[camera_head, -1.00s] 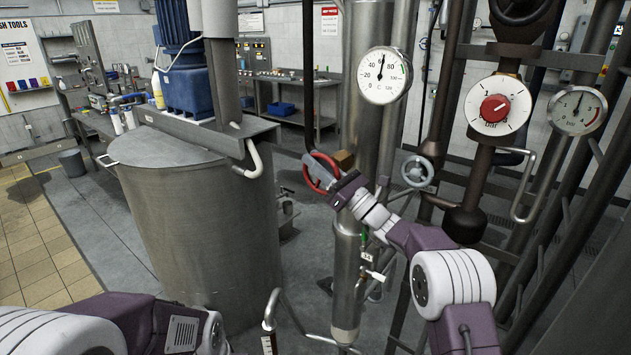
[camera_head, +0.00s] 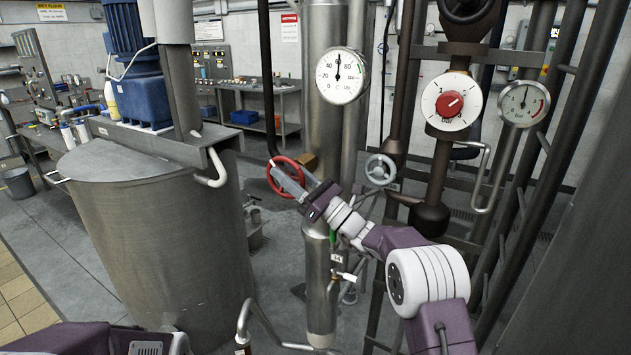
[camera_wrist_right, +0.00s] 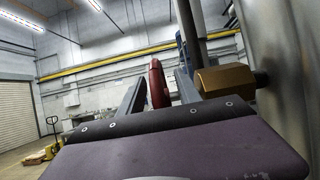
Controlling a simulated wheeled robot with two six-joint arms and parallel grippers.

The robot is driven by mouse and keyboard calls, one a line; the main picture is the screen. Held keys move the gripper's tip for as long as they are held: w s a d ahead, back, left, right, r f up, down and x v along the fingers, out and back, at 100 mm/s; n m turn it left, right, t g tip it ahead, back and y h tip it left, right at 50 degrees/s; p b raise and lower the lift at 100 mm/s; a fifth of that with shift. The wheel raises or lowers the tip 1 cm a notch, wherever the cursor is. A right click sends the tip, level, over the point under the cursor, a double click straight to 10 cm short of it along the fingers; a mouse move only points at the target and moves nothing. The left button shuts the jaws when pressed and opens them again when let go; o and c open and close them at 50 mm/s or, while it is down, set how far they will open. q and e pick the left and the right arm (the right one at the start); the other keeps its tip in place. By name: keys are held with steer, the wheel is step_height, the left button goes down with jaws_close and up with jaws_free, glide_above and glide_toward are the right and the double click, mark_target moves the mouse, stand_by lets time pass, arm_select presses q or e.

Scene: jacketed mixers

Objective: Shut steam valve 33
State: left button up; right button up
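In the right wrist view a piece of the red wheel (camera_wrist_right: 158,84) stands between my open right gripper's fingers (camera_wrist_right: 160,80), with small gaps showing on both sides. I cannot read a number 33 on either wheel. My left arm shows only at the bottom left edge, its gripper out of view.
A brass-coloured block (camera_wrist_right: 224,81) is close to the right finger, beside the steel column (camera_head: 321,130). A large jacketed tank (camera_head: 160,225) stands to the left. A dial gauge (camera_head: 341,76) and a red-centred gauge (camera_head: 451,103) are above. A small tap (camera_head: 345,276) is below.

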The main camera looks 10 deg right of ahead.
steer(key=s+d+b, duration=0.2)
steer(key=s+d, duration=0.5)
steer(key=d, duration=0.2)
steer(key=shift+d, duration=0.35)
